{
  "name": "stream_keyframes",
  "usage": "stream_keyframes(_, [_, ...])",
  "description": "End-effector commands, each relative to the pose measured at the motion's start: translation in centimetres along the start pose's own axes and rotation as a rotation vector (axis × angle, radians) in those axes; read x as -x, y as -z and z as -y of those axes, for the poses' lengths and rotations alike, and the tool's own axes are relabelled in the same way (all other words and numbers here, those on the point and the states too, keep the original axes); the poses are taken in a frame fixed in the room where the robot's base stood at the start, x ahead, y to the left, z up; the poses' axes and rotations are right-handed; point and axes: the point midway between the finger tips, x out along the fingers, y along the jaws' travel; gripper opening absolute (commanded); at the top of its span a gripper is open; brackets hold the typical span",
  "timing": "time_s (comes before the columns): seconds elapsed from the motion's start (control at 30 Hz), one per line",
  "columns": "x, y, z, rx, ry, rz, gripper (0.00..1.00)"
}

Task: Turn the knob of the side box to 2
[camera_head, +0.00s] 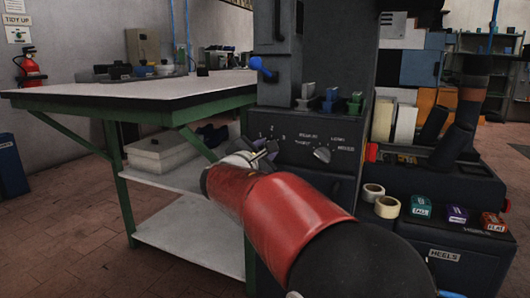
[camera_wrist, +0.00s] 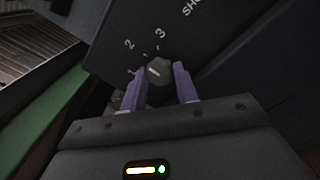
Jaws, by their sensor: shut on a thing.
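The side box (camera_head: 312,128) is a dark panel under the press. In the wrist view, its face (camera_wrist: 205,58) carries the numbers 1, 2 and 3 around a small dark grey knob (camera_wrist: 160,70). A short pale line on the knob slants to the upper left, on the side of 1 and 2; I cannot tell exactly which it meets. My gripper (camera_wrist: 159,84) has its two purple fingers on either side of the knob, shut on it. In the head view, my gripper (camera_head: 264,152) is at the panel's left part and hides the knob.
A second, pale knob (camera_head: 322,154) with word labels sits to the right on the same panel. A green-framed table (camera_head: 110,97) stands close on the left. A blue-ended lever (camera_head: 261,66) is above. Tape rolls (camera_head: 386,207) and small boxes (camera_head: 456,214) lie at the right.

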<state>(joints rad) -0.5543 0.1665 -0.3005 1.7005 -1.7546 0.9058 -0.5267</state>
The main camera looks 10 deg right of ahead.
Motion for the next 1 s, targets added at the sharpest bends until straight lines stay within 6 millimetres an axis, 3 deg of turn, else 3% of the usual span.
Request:
stream_keyframes(0.07, [0.0,0.1,0.0,0.001,0.0,-0.002,0.07])
stream_keyframes(0.1, [0.0,0.1,0.0,0.001,0.0,-0.002,0.33])
stream_keyframes(0.27, [0.0,0.1,0.0,0.001,0.0,-0.001,0.52])
stream_keyframes(0.6, [0.5,0.1,0.0,0.001,-0.001,-0.001,0.52])
stream_keyframes(1.0, [6.7,0.1,0.0,0.002,-0.001,-0.003,0.52])
